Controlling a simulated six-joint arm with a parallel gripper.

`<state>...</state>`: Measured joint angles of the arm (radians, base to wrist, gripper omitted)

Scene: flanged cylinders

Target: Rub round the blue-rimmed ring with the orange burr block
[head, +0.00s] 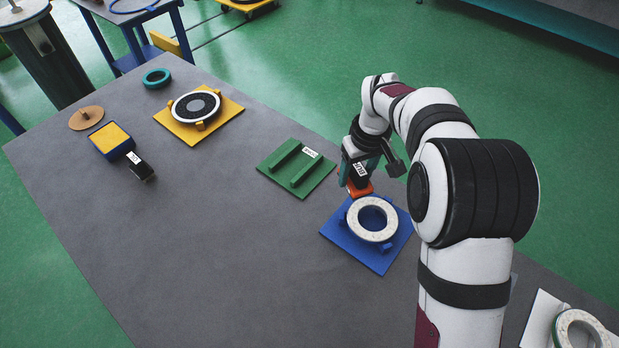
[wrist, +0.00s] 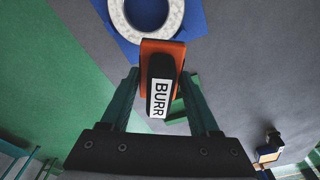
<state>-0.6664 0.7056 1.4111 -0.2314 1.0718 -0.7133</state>
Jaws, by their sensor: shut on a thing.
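The pale, speckled ring (head: 354,221) lies flat on a blue fixture plate (head: 376,263) with small blue stops around it; its centre shows blue. In the wrist view the ring (wrist: 176,22) is at the top, partly cut off. My gripper (head: 358,180) is shut on the orange burr block (head: 361,191), at the ring's far left edge. In the wrist view the block (wrist: 176,48), with a black grip labelled BURR, sits between the fingers of my gripper (wrist: 160,85). Its orange end is right at the ring's edge; I cannot tell whether they touch.
A green rack (head: 284,184) with two bars stands left of the blue plate. Further left are a yellow fixture (head: 170,124) with a dark disc, a yellow-topped pad box (head: 110,138) and a black block (head: 140,168). Another ring (head: 563,325) lies lower right. The table's left front is clear.

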